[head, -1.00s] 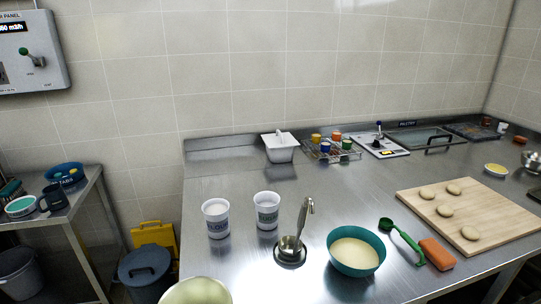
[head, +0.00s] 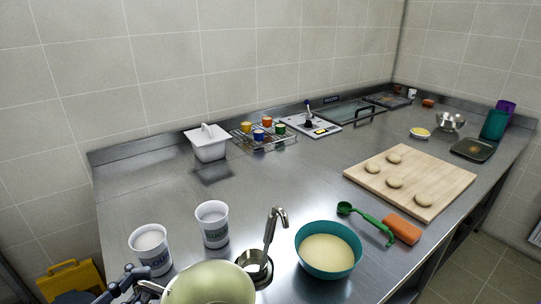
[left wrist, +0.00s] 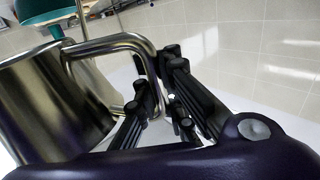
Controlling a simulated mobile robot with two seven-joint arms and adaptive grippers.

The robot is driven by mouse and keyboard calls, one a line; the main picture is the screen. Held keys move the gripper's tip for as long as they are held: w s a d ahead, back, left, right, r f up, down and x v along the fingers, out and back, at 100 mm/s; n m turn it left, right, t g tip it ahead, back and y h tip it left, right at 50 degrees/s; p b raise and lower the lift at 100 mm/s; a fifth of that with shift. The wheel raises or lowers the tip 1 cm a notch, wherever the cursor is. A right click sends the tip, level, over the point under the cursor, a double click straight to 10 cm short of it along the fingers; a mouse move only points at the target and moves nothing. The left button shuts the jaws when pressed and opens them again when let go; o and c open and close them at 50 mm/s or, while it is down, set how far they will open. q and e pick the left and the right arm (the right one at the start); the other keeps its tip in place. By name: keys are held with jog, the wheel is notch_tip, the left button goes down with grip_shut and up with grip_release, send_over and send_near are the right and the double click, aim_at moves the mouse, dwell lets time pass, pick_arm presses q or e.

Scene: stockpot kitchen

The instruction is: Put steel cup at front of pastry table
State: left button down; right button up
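The steel cup shows in the left wrist view (left wrist: 50,105) as a large shiny body with a looped handle. In the head view a wide pale yellow-green round top (head: 212,286) sits at the bottom edge, with a bit of metal handle on its left; I take it for the same cup. My left gripper (left wrist: 158,108) has its dark fingers around the handle; in the head view it is partly visible (head: 140,283) at the lower left. The cup's base is hidden. The steel pastry table (head: 270,185) spreads beyond it. My right gripper is not in view.
Two white tubs (head: 150,250) (head: 213,224), a ladle in its holder (head: 268,245) and a teal bowl (head: 327,255) stand close to the cup. A green scoop (head: 365,222), orange sponge (head: 401,229) and dough board (head: 410,185) are farther right. The table's left-middle is clear.

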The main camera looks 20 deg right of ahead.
pick_arm(q)
jog(key=w+a+f, duration=0.1)
jog(key=w+f, duration=0.2)
jog(key=w, duration=0.1)
jog(key=w+a+f, duration=0.2)
jog(key=w+f, duration=0.1)
jog(key=w, duration=0.1)
jog(key=w+a+f+b, duration=0.1)
jog(key=w+a+f, duration=0.1)
jog(key=w, duration=0.3)
jog(key=shift+f, duration=2.4)
jog(key=c, duration=2.5)
grip_release()
jog(key=shift+f, duration=0.25)
jog(key=shift+c, duration=0.2)
jog(key=o, duration=0.7)
